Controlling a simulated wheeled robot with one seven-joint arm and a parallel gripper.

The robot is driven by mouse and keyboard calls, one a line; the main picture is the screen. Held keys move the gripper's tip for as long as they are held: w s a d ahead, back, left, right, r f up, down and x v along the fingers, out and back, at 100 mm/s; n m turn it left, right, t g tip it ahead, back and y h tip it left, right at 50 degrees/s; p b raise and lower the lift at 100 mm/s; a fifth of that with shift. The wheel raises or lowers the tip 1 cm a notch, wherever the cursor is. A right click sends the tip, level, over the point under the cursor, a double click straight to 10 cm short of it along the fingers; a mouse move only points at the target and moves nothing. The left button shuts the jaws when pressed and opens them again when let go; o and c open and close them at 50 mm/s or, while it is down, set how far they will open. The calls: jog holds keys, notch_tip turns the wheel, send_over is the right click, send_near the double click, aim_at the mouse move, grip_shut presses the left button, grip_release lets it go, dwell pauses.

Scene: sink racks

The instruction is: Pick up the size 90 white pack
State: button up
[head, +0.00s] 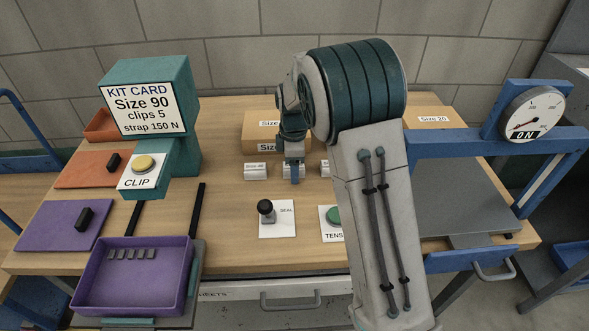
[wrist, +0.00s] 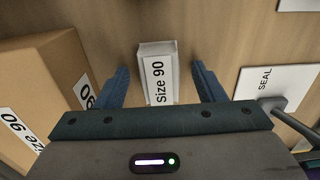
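The white pack labelled Size 90 (wrist: 158,58) lies on the wooden bench top in the wrist view. My gripper (wrist: 160,66) is open, with one blue finger on each side of the pack and a visible gap on both sides. I cannot tell the fingertips' exact height relative to it. In the head view my gripper (head: 294,174) points down over the middle of a short row of white packs, partly hiding the middle pack. A left white pack (head: 256,171) has a label too small to read surely. The right one is mostly hidden by my arm.
A cardboard box labelled Size 90 (wrist: 38,85) stands close to the left finger in the wrist view. A SEAL plate with a black-knobbed lever (head: 266,208) is nearby. A kit card (head: 143,110) reads Size 90. A purple tray (head: 133,308) holds several clips.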

jog(key=c, duration=1)
jog(key=shift+o, duration=0.2)
jog(key=shift+r, duration=0.15)
